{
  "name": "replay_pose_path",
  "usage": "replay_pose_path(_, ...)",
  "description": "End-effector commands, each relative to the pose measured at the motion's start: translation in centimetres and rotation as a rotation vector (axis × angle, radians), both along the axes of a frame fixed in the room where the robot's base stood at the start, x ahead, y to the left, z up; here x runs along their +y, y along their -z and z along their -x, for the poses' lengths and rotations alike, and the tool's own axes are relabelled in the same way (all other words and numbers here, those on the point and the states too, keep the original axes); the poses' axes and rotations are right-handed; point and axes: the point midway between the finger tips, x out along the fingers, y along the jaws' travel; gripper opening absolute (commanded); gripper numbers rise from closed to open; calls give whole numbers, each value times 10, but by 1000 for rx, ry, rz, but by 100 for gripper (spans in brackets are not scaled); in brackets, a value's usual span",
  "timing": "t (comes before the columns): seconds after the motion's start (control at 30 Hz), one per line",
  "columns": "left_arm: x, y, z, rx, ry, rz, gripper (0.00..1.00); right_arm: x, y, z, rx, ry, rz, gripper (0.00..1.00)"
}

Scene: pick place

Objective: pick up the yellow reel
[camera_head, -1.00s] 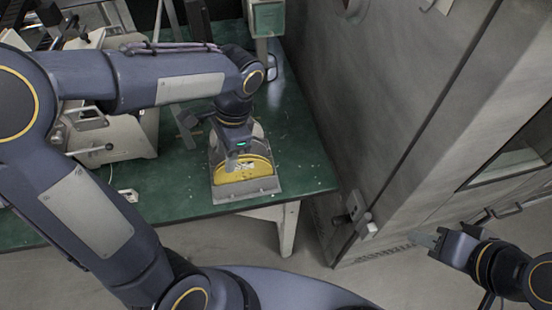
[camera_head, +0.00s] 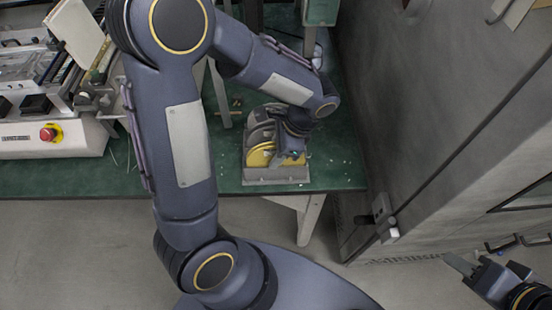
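The yellow reel (camera_head: 260,155) stands upright in a grey holder (camera_head: 276,178) near the front edge of the green table. Grey disc shapes stand just behind it. My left gripper (camera_head: 291,158) points down at the right part of the reel and covers that part. Its fingers are too small and hidden to show whether they are open, shut, or touching the reel. My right gripper (camera_head: 462,266) is at the lower right, away from the table, with no object seen in it. Its opening is unclear.
The green table (camera_head: 340,165) has free room right of the holder. A tall grey cabinet (camera_head: 430,110) closes off the right side. A white machine with a red button (camera_head: 48,134) stands at the left. A green box on a post (camera_head: 319,12) is at the back.

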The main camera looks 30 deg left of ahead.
Motion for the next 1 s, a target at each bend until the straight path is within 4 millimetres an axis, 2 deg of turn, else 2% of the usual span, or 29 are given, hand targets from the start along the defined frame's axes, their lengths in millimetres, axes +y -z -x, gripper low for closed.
replay_pose_path(0.2, 0, 1, 0, -1, -1, 1, 39, 0, 0, 0, 0, 0, 0, 36)
replay_pose_path(0.5, 0, 1, 0, -1, -1, 1, 0, 0, 0, 0, 0, 0, 0, 36)
replay_pose_path(0.83, 0, -2, 0, -2, -1, 0, 0, 0, 0, 0, 0, 0, 0, 36)
replay_pose_path(1.0, 0, -23, -1, -7, -2, 1, 0, 0, -2, 0, 0, 0, 0, 36)
